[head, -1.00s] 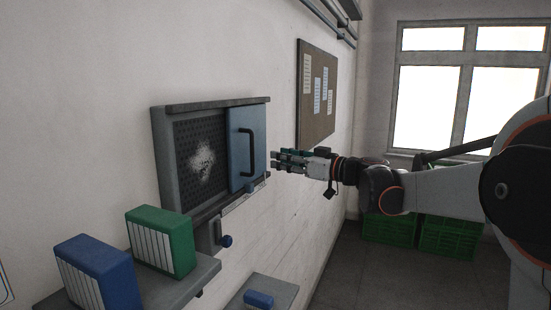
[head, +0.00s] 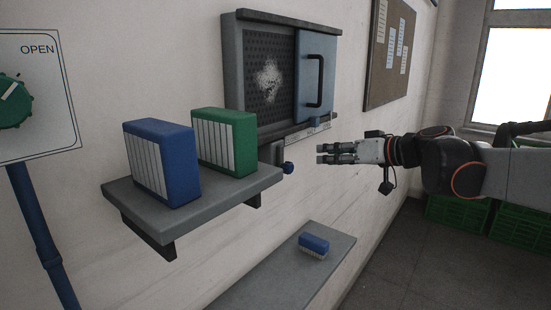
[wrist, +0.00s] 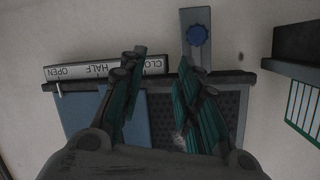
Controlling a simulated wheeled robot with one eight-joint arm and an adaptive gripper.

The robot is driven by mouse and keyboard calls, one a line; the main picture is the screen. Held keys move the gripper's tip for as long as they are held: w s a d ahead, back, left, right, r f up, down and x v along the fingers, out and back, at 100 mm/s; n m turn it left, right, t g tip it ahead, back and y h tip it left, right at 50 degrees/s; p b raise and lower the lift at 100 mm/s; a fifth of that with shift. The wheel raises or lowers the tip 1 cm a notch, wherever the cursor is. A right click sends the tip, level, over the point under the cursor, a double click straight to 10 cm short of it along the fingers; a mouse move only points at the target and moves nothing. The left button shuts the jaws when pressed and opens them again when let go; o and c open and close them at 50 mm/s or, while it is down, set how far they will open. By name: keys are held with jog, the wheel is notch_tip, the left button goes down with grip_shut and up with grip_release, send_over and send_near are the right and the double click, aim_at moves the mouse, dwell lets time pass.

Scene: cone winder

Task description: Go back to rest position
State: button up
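The grey wall box (head: 232,75) has a blue sliding door (head: 313,62) with a black handle (head: 315,80). The door stands over the right part of the perforated screen (head: 255,95), which has a whitish patch. In the wrist view the door (wrist: 82,110) is partly hidden behind a finger.
A shelf (head: 225,196) holds a blue filter (head: 165,160) and a green filter (head: 228,140). A lower shelf (head: 270,270) holds a small blue brush (head: 314,245). A blue knob (head: 288,168) sits below the box. A green-dial panel (head: 35,120) is at left. Green crates (head: 455,213) stand at right.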

jog(key=s+a+f+m+g+h+b, duration=0.2)
jog(key=s+f+b, duration=0.4)
jog(key=f, duration=0.5)
jog(key=s+a+f+m+g+h+b, duration=0.1)
jog(key=s+f+m+b, duration=0.1)
jog(key=s+f+b, duration=0.5)
jog(key=s+d+f+h+b, duration=0.2)
jog(key=s+d+f+h, duration=0.1)
jog(key=s+f, duration=0.6)
jog(key=s+d+f+m+h+b, duration=0.1)
jog(key=s+d+f+h, duration=0.3)
jog(key=s+f, duration=0.6)
notch_tip(320, 180, down, 3)
jog(key=shift+s+d+r+b, duration=0.2)
jog(key=shift+d+b, duration=0.2)
jog(key=shift+d, duration=0.05)
